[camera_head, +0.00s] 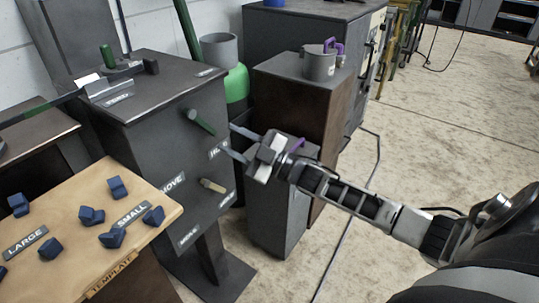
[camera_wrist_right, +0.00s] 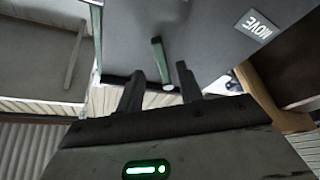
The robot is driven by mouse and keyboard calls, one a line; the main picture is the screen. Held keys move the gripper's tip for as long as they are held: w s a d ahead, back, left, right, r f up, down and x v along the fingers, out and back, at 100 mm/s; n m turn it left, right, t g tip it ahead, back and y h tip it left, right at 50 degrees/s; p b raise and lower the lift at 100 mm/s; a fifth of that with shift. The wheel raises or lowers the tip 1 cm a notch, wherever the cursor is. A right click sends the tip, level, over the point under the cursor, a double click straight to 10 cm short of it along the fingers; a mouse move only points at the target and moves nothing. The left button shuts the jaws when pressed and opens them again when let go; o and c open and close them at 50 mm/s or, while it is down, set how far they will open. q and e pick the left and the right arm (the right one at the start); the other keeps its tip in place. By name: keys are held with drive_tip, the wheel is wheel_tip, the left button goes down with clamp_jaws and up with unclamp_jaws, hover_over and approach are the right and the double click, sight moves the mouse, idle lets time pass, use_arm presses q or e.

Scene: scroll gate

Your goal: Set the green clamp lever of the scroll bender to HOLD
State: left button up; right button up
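The scroll bender is a dark grey box (camera_head: 150,125) on a stand. Its green clamp lever (camera_head: 200,122) sticks out of the front face, between a MOVE label (camera_head: 172,185) and a label starting "HO" (camera_head: 216,151), partly hidden by my gripper. My right gripper (camera_head: 233,141) is open and empty, just right of the lever in the head view. In the right wrist view the lever (camera_wrist_right: 159,62) lies between the two open fingers (camera_wrist_right: 160,84), with no visible contact. The MOVE label (camera_wrist_right: 257,27) shows there at top right. My left gripper is out of view.
A tan lever (camera_head: 213,186) sits lower on the same face. A wooden board (camera_head: 75,215) with several blue blocks stands at front left. A cabinet (camera_head: 310,95) with a grey mug (camera_head: 319,65) stands behind my gripper. Open floor (camera_head: 450,130) lies to the right.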

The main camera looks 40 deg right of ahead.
drive_tip(key=v, duration=1.1)
drive_tip(key=shift+p, duration=0.45)
